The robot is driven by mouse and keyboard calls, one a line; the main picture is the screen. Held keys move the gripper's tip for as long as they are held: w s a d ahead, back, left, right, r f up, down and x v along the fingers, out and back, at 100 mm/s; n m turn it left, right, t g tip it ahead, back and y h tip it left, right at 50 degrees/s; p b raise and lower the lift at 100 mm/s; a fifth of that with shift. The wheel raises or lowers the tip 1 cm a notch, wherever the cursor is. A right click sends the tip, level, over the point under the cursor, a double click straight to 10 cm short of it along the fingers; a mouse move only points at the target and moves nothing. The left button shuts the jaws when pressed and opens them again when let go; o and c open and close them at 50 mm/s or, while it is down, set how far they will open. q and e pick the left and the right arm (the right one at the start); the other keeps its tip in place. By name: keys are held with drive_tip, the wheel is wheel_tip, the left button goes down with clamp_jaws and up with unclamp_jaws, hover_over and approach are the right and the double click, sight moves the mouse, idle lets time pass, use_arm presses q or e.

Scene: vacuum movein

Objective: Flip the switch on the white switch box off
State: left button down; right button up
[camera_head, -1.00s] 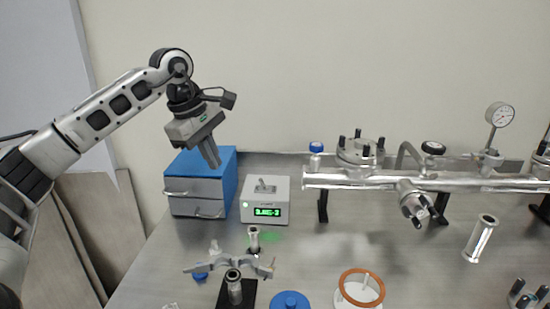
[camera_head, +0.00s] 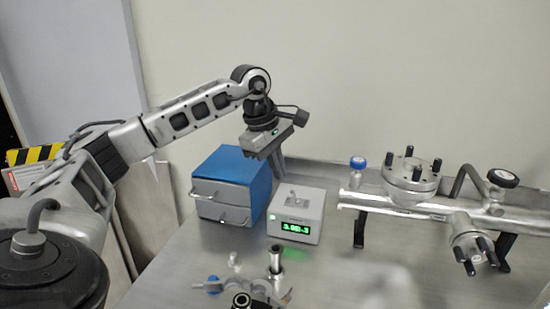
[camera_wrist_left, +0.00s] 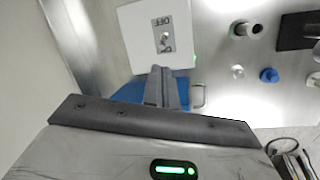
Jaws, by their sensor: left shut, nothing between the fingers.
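The white switch box (camera_head: 311,233) stands on the metal table, with a lit green display and a green lamp on its front. Its small switch (camera_head: 294,199) is on a grey plate on top. The wrist view shows the box top (camera_wrist_left: 135,35) and the switch (camera_wrist_left: 165,38) between upside-down OFF and ON labels; which way the lever leans is unclear. My left gripper (camera_head: 281,174) is shut and empty, pointing down just behind and left of the switch, apart from it. Its fingers (camera_wrist_left: 160,88) show beside the box edge in the wrist view. My right gripper is out of view.
A blue box (camera_head: 238,168) with drawer handles stands directly left of the switch box. A metal pipe assembly (camera_head: 400,208) with a blue-capped valve stands to the right. A clamp stand with a metal tube (camera_head: 276,262) is in front. The wall is close behind.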

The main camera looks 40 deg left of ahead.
sight(288, 198)
use_arm(q)
drive_tip(key=x, duration=0.5)
drive_tip(key=shift+w+f, duration=0.1)
drive_tip(key=shift+f, duration=0.15)
drive_tip(key=shift+r, duration=0.1)
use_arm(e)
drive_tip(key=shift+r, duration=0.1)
use_arm(q)
drive_tip(key=shift+w+d+r+p, duration=0.15)
drive_tip(key=shift+d+p, duration=0.05)
drive_tip(key=shift+p, duration=0.25)
drive_tip(key=shift+y, duration=0.3)
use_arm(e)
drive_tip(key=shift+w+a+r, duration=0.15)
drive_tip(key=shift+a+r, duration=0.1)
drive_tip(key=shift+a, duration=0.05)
